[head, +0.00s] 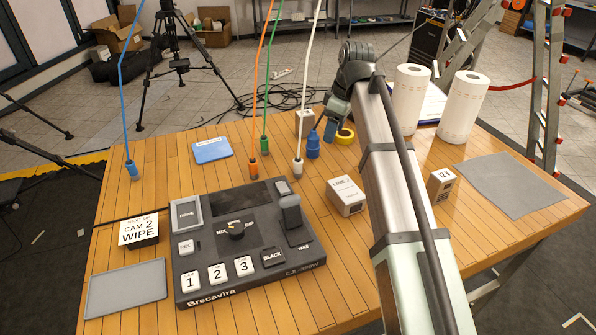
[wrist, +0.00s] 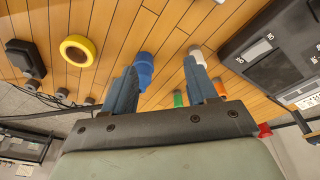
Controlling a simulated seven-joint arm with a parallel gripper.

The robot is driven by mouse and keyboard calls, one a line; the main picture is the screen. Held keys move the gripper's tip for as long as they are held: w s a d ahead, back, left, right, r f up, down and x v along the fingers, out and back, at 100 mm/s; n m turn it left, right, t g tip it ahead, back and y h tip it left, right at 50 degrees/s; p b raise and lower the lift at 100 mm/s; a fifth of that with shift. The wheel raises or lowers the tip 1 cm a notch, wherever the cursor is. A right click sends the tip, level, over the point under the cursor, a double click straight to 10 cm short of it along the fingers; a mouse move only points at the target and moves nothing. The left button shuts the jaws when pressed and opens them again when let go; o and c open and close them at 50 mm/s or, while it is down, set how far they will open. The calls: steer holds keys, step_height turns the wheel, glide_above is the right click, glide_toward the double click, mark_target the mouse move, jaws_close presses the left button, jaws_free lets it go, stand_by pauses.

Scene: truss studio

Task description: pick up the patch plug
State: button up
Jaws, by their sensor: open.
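Several patch plugs stand on the wooden table with cables rising from them: a blue plug (head: 132,170), an orange plug (head: 254,167), a green plug (head: 265,144) and a white plug (head: 298,168). Which one the task means cannot be told. My gripper (head: 331,128) is above the back of the table, right of the white plug, open and empty. In the wrist view my gripper (wrist: 160,72) has its two blue-grey fingers apart.
A blue stubby piece (head: 313,147) stands close to my gripper, near a yellow tape ring (head: 345,135). A switcher console (head: 247,240) fills the front middle. White boxes (head: 345,195) and paper rolls (head: 409,98) stand on the right. A grey mat (head: 510,184) lies empty.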

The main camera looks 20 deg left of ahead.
steer(key=n, duration=0.1)
glide_toward(298, 160)
steer(key=r, duration=0.1)
steer(key=shift+g+h, duration=0.3)
steer(key=shift+g, duration=0.1)
steer(key=f, duration=0.5)
steer(key=a+f, duration=0.1)
steer(key=f, duration=0.2)
steer(key=shift+s, duration=0.1)
steer(key=shift+w+a+f, duration=0.1)
steer(key=shift+a+f, duration=0.15)
steer(key=shift+f, duration=0.65)
steer(key=shift+w+a+f, duration=0.1)
steer(key=shift+a+f, duration=0.1)
steer(key=shift+f, duration=0.7)
steer(key=shift+w+a+f, duration=0.1)
steer(key=shift+a+f, duration=0.15)
steer(key=shift+f, duration=0.65)
jaws_close()
